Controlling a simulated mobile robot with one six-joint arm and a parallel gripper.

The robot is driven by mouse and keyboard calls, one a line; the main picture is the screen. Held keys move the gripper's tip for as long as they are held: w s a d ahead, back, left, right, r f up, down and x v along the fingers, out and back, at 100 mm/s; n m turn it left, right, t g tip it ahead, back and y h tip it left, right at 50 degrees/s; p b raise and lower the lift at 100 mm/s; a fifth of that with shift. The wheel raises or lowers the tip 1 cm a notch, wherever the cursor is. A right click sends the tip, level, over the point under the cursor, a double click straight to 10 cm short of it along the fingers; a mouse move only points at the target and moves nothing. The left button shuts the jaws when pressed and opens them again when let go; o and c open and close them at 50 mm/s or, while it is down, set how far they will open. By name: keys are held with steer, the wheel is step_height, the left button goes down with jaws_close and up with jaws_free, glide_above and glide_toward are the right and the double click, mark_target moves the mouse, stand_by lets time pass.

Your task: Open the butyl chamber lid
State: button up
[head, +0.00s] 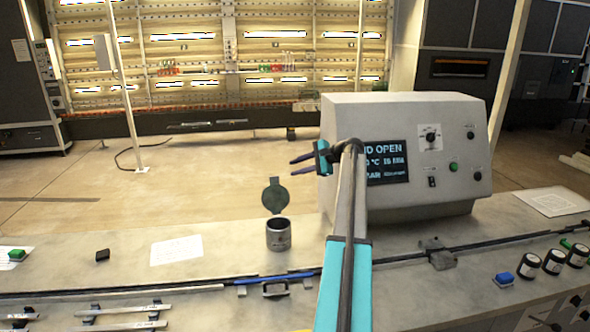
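A small grey cylindrical chamber (279,235) stands on the bench left of the machine. A round dark green lid (275,197) stands raised behind and above its mouth, so the chamber looks open. I cannot read a label that says which chamber it is. My gripper (297,165) is above and slightly right of the lid, in front of the machine's left side. Its two dark fingers point left, apart and empty, and do not appear to touch the lid.
The beige control machine (430,205) has a screen (388,160) reading "...ID OPEN", partly hidden by my arm. A dark rail with a blue section (265,279) runs along the bench. Papers (177,249), small bottles (554,261) and a black block (103,255) lie around.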

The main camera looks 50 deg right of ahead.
steer(key=shift+s+d+r+p, duration=0.2)
steer(key=shift+s+d+r, duration=0.15)
steer(key=shift+r, duration=0.15)
steer(key=shift+s+d+r+p, duration=0.2)
steer(key=shift+s+d+r, duration=0.15)
steer(key=shift+r, duration=0.15)
steer(key=shift+s, duration=0.1)
steer(key=b+v, duration=0.5)
steer(key=v, duration=0.8)
steer(key=shift+s, duration=0.35)
steer(key=shift+r, duration=0.1)
stand_by(0.3)
